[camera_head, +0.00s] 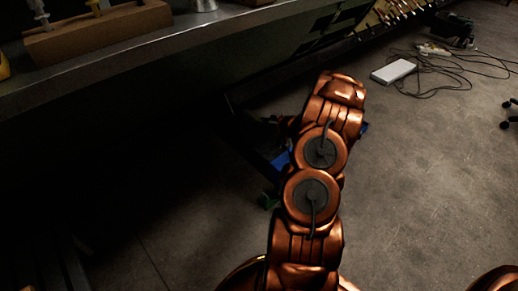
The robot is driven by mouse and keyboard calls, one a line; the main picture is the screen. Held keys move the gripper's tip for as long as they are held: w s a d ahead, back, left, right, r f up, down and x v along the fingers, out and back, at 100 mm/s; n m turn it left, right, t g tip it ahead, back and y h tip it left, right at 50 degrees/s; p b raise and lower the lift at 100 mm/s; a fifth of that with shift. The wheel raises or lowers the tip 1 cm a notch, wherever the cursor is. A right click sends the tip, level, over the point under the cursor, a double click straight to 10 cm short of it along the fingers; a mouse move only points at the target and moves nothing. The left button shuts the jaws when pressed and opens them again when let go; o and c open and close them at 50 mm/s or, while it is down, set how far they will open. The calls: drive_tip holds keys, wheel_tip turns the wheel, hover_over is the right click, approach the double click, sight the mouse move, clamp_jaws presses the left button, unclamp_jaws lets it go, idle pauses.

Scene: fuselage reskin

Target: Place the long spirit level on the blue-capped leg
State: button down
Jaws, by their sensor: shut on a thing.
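My copper-coloured arm reaches up the middle of the view and covers what lies behind it. My gripper is hidden behind the arm, so its fingers and anything in them do not show. A blue patch (282,160) shows at the arm's left edge, next to a dark low bar. A smaller blue bit (365,127) shows at its right edge. A green piece (268,200) lies lower, left of the arm. I cannot tell whether these belong to the spirit level or the blue-capped leg; neither is clearly visible.
A metal-edged workbench (130,72) with a wooden block (98,32) runs along the upper left. A white box (393,71) and loose black cables (455,75) lie on the floor at upper right. The concrete floor (430,190) is clear at right; the left is deep shadow.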

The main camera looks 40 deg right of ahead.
drive_tip(key=shift+s+d+f, duration=0.15)
drive_tip(key=shift+f, duration=0.3)
drive_tip(key=shift+s+d+f, duration=0.15)
drive_tip(key=shift+f, duration=0.25)
wheel_tip(320, 180, down, 6)
drive_tip(key=shift+a+r+b, duration=0.1)
drive_tip(key=shift+b, duration=1)
drive_tip(key=shift+f+b, duration=0.65)
drive_tip(key=shift+f, duration=1.45)
drive_tip(key=shift+f, duration=0.1)
drive_tip(key=c, duration=0.9)
unclamp_jaws()
